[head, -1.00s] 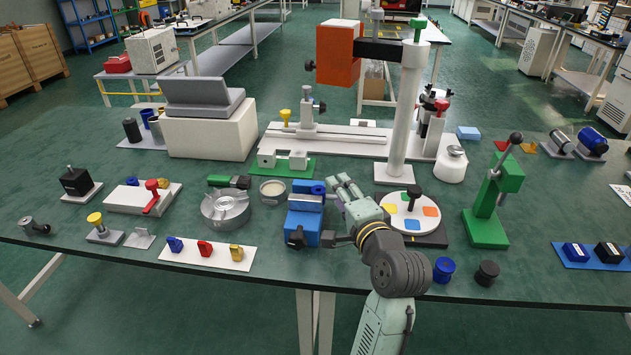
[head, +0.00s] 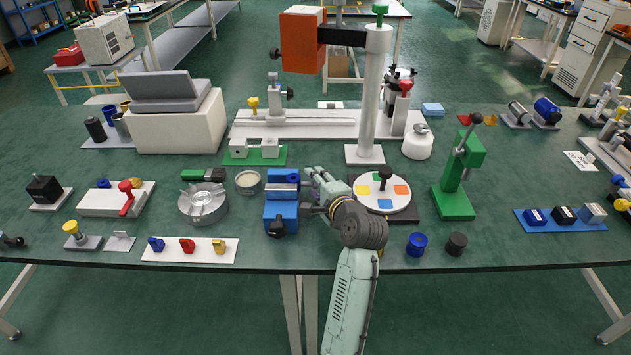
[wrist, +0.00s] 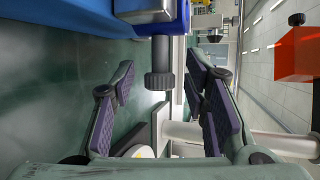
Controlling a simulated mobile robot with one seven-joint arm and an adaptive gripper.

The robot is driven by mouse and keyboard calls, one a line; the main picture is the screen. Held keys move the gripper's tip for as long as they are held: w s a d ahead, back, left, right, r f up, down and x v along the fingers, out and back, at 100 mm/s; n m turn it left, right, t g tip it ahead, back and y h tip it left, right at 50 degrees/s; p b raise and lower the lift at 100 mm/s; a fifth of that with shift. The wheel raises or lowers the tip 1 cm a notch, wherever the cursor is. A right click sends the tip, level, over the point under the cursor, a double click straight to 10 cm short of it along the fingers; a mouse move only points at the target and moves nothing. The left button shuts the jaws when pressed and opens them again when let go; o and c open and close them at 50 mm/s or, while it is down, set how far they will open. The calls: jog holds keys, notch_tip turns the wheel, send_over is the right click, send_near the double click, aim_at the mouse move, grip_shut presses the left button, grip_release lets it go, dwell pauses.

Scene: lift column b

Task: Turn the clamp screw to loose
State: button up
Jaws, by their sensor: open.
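A dark ribbed clamp screw knob (wrist: 158,81) on a short shaft juts from the side of a blue vise-like body (wrist: 80,14) in the wrist view. My gripper (wrist: 160,78) is open, with one purple-padded finger on each side of the picture. The knob appears between the fingertips, and I see no finger touching it. In the head view, my gripper (head: 312,181) is at the right side of the blue vise (head: 281,216). A black handle (head: 277,229) shows at the vise's front.
A white column (head: 371,100) carries an orange box (head: 301,42) with a dark side knob. A dial with coloured patches (head: 383,203) lies right of my gripper. The bench front edge is clear below the vise.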

jog(key=shift+w+a+f, duration=0.1)
jog(key=shift+w, duration=0.1)
grip_shut()
dwell(0.5)
